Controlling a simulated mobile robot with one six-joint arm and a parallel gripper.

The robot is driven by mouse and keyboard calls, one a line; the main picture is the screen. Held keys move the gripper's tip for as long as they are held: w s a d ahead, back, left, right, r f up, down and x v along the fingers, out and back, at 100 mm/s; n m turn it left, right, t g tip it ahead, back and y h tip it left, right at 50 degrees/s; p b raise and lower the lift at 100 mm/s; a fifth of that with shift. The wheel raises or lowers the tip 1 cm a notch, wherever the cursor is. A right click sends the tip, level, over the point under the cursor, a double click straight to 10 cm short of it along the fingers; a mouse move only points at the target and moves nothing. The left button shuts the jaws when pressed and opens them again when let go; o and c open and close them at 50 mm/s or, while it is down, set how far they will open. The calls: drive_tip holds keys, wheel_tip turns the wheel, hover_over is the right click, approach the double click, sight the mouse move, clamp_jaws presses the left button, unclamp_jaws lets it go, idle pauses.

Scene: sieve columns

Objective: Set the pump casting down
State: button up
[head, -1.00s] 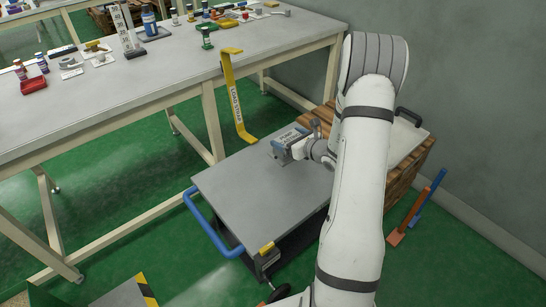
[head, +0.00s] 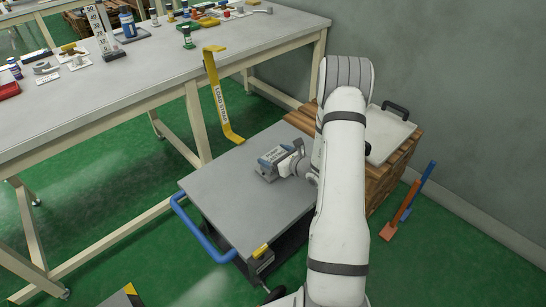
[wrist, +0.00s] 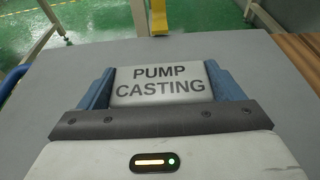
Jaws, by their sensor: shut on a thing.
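The pump casting is a pale block (wrist: 160,85) with "PUMP CASTING" printed on it. My gripper (head: 272,163) is shut on it, with a blue finger on each side in the wrist view. In the head view the casting is small and partly covered by the fingers. It is over the far part of a grey cart top (head: 236,200). I cannot tell whether its underside touches the cart top.
The cart has a blue handle (head: 202,232) at the left. A yellow "LOAD STRAP" strip (head: 222,105) stands behind it. A wooden crate with a pale tray (head: 390,134) is at the right. The long workbench (head: 130,85) holds several small items. The near cart top is clear.

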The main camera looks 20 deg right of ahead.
drive_tip(key=shift+r, duration=0.1)
drive_tip(key=o, duration=1.2)
